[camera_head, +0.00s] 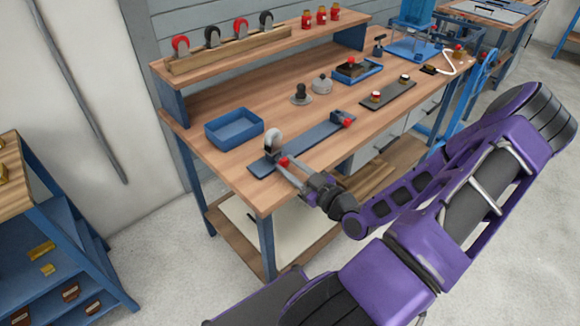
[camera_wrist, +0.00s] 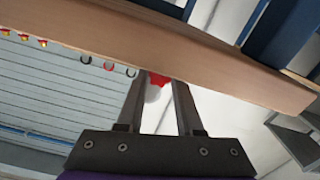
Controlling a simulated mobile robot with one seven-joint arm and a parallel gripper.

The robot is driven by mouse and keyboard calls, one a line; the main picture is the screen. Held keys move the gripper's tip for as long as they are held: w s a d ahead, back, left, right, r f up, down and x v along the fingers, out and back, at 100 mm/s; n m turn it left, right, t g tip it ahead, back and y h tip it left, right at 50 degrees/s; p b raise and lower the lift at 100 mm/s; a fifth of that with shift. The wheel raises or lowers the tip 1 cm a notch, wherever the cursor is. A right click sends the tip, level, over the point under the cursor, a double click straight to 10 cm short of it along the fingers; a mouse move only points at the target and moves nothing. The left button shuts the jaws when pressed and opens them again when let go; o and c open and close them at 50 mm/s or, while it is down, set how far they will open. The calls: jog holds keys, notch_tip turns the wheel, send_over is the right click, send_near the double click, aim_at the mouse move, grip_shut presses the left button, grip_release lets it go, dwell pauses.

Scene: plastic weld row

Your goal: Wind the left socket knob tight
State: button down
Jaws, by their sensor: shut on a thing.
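A long blue-grey plate (camera_head: 314,138) lies near the front edge of the wooden workbench. A red knob (camera_head: 283,161) is at the plate's left end, beside a pale round part (camera_head: 273,137). A second red knob (camera_head: 347,122) is at its right end. My gripper (camera_head: 287,165) reaches in from the front right and is shut on the left red knob. In the wrist view, the red knob (camera_wrist: 158,79) shows between the tips of my fingers. The fingers hide part of the knob, and its thread and seat are hidden, so I cannot tell how tight it is.
An empty-looking blue tray (camera_head: 234,128) stands left of the plate. Behind the plate are a dark knob (camera_head: 301,94) and a grey round part (camera_head: 321,84). A dark strip (camera_head: 388,95) with two small pieces lies to the right. The bench's front edge runs close under my gripper.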

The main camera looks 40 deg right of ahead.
jog(key=m+p, duration=0.1)
jog(key=m, duration=0.4)
jog(key=shift+r+p, duration=0.1)
jog(key=shift+p, duration=0.3)
jog(key=m+p, duration=0.1)
jog(key=m, duration=0.4)
jog(key=shift+m, duration=0.3)
jog(key=shift+p, duration=0.3)
jog(key=c, duration=0.6)
grip_release()
jog(key=shift+o, duration=0.2)
jog(key=shift+d, duration=0.1)
jog(key=shift+f, duration=0.2)
